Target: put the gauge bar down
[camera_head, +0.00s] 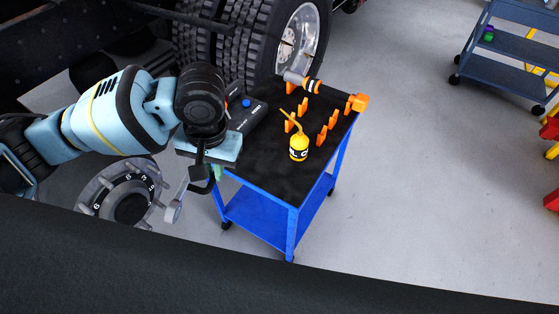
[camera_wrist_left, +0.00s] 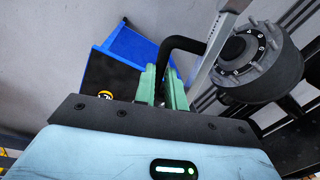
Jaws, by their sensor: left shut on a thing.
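The gauge bar is a grey metal bar (camera_head: 173,211) with a black bent handle. My left gripper (camera_head: 214,173) is shut on the handle. In the left wrist view, the handle rises between the green fingers (camera_wrist_left: 163,88) and joins the grey bar (camera_wrist_left: 213,52). The bar is held in the air between the wheel hub (camera_head: 102,188) and the blue cart (camera_head: 272,183) with its black top. In the head view my left wrist partly hides the handle and fingers. My right gripper is not in view.
The cart top carries a yellow oil can (camera_head: 299,149), several orange holders (camera_head: 322,135), a grey tool (camera_head: 297,78) and a black case (camera_head: 240,118). The near part of the top is bare. A truck wheel (camera_head: 297,42) stands behind. Another cart (camera_head: 510,45) is far right.

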